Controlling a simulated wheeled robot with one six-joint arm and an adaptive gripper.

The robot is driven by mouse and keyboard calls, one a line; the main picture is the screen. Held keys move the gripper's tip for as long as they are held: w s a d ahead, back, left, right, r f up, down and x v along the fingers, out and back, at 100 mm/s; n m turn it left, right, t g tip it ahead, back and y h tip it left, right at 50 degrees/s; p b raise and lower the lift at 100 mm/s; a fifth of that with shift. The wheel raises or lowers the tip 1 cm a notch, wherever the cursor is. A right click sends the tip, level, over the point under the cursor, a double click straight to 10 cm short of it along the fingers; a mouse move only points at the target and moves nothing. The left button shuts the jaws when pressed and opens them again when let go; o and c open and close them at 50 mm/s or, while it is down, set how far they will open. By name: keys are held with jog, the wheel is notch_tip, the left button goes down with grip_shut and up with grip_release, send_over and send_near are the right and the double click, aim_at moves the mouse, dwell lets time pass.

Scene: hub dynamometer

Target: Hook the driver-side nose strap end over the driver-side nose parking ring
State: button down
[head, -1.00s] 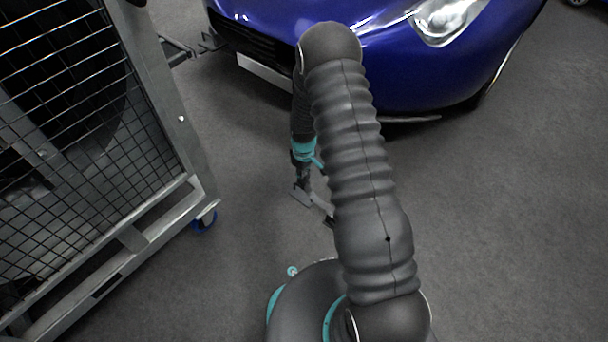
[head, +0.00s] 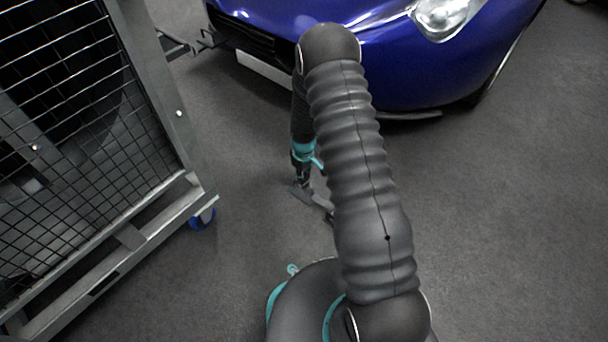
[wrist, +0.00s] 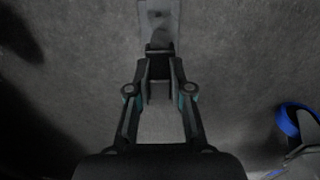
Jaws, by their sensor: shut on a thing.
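My gripper (head: 303,181) hangs low over the floor, partly behind my arm in the head view. It is shut on a flat light-grey strap end (head: 301,194). In the wrist view, my gripper (wrist: 160,72) has its fingers close together, and the grey strap (wrist: 158,18) shows beyond the fingertips with a dark spot on it. Grey also shows between the finger links. I take this to be the nose strap end; its far end is out of view. I cannot make out the driver-side nose parking ring in either view.
A blue car (head: 400,60) stands at the top, its nose towards me. A mesh-sided metal cage (head: 160,120) on blue casters (head: 203,219) stands at the left. A dark bracket (head: 210,38) lies between them. A blue caster (wrist: 288,120) shows in the wrist view. Floor at right is clear.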

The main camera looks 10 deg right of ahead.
jog(key=shift+f+b, duration=0.55)
jog(key=shift+f, duration=0.25)
jog(key=c, duration=1)
grip_release()
notch_tip(320, 180, up, 12)
jog(key=shift+r, duration=0.1)
